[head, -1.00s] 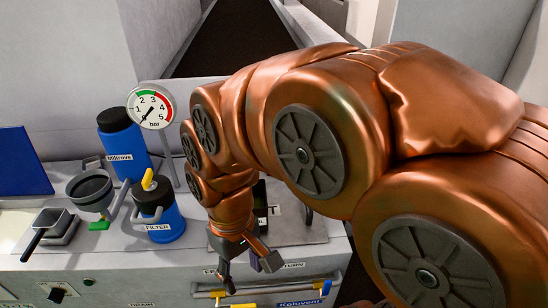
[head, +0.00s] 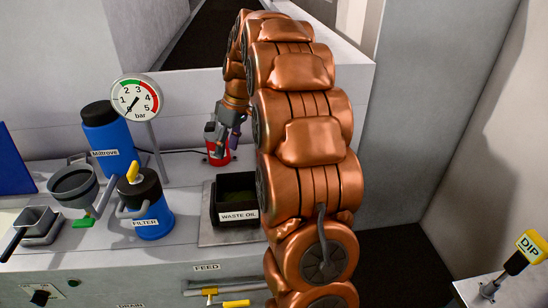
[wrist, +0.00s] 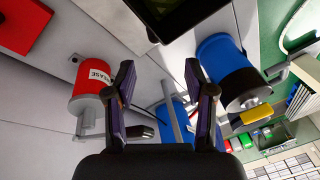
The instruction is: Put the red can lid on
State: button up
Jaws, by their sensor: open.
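The red can (head: 217,157) stands on the bench behind the waste oil box in the head view, partly hidden by my gripper. In the wrist view the red can (wrist: 93,82) is at the left, labelled GREASE, with a grey end and a thin part sticking out of it. My gripper (head: 229,146) points down close to the can in the head view. In the wrist view my gripper (wrist: 158,80) has its fingers apart with nothing between them; the can is outside the left finger. A flat red piece (wrist: 22,24) shows at the upper left; I cannot tell whether it is the lid.
The black waste oil box (head: 237,190) stands in front of the can. A blue filter canister (head: 153,215), blue Miltrove cylinder (head: 107,145), pressure gauge (head: 135,101) and funnel (head: 73,184) stand at the left.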

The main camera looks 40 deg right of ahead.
jog(key=w+d+f+t, duration=0.1)
jog(key=d+f, duration=0.2)
jog(key=d, duration=0.5)
jog(key=w+d+f+n+b, duration=0.1)
jog(key=d+f, duration=0.1)
jog(key=d, duration=0.7)
jog(key=w+d+f+n+t+b, duration=0.1)
jog(key=d+f, duration=0.2)
jog(key=d, duration=0.5)
jog(key=shift+w+d+f+t, duration=0.15)
jog(key=shift+w+f+t, duration=0.1)
jog(key=shift+f+t, duration=0.05)
jog(key=shift+h, duration=0.3)
jog(key=shift+p+x, duration=0.8)
jog(key=shift+x, duration=3.05)
jog(key=shift+s, duration=0.15)
jog(key=shift+c, duration=0.4)
grip_shut()
